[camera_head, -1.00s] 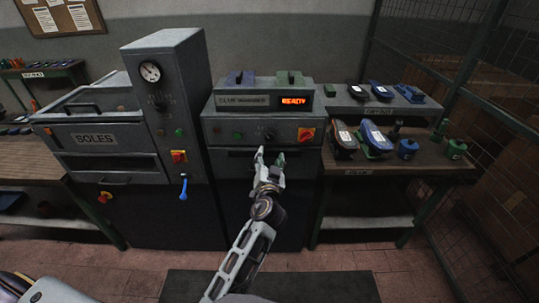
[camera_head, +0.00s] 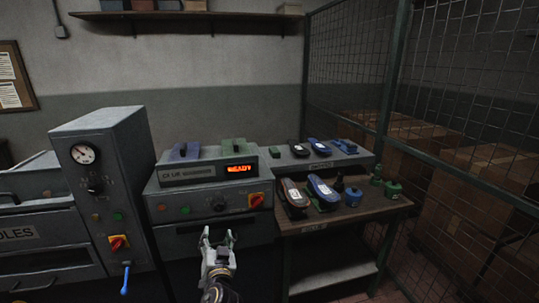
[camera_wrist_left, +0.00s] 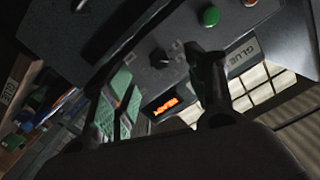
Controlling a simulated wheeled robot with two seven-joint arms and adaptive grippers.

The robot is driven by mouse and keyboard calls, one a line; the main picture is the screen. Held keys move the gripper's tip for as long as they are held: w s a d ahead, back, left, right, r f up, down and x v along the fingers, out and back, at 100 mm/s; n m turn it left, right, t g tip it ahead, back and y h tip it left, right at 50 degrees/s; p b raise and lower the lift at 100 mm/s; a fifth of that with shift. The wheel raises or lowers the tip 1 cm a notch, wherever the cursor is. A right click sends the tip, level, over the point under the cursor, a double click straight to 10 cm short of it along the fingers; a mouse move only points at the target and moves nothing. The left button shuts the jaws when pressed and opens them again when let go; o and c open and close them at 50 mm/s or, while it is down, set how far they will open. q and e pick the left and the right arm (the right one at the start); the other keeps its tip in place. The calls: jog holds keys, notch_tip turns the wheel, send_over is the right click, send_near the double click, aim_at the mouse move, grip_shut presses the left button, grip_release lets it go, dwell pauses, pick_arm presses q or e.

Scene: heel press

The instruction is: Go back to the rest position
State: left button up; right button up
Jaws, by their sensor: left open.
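My left gripper (camera_head: 219,240) is open and empty in the head view. It is in front of the grey machine (camera_head: 176,226) with the lit orange display (camera_head: 240,170), below its black knob. The left wrist view shows the gripper's two fingers (camera_wrist_left: 155,98) spread apart, with the machine's panel, knob, green button (camera_wrist_left: 209,16) and display (camera_wrist_left: 166,105) beyond them. I cannot tell from the frames whether the fingers touch the panel. My right gripper is not in view.
A taller grey press (camera_head: 103,190) with a gauge and blue lever stands to the left. A table (camera_head: 345,221) on the right holds shoes, several bottles and pots. A wire mesh fence (camera_head: 460,100) closes off the right side. A shelf (camera_head: 200,15) is on the back wall.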

pick_arm(q)
jog(key=s+a+f+g+h, duration=0.1)
jog(key=s+a+f+g, duration=0.15)
jog(key=s+f, duration=0.3)
jog(key=s+a+f+n+g+h, duration=0.1)
jog(key=s+f+g, duration=0.3)
jog(key=s, duration=0.3)
jog(key=s+a+f+g+h, duration=0.1)
jog(key=s+a+f+g, duration=0.15)
jog(key=s+f, duration=0.35)
jog(key=s+d+m+g+h, duration=0.2)
jog(key=s+d+g+h, duration=0.15)
jog(key=s, duration=0.65)
notch_tip(320, 180, down, 33)
jog(key=s+g, duration=0.2)
jog(key=s+a+f, duration=0.2)
jog(key=s+f, duration=0.8)
jog(key=s, duration=0.1)
jog(key=s+a+f+g+y, duration=0.1)
jog(key=s+a+f, duration=0.1)
jog(key=s+f, duration=0.8)
jog(key=shift+s+a+f, duration=0.3)
jog(key=shift+s+a, duration=0.1)
jog(key=shift+s, duration=0.6)
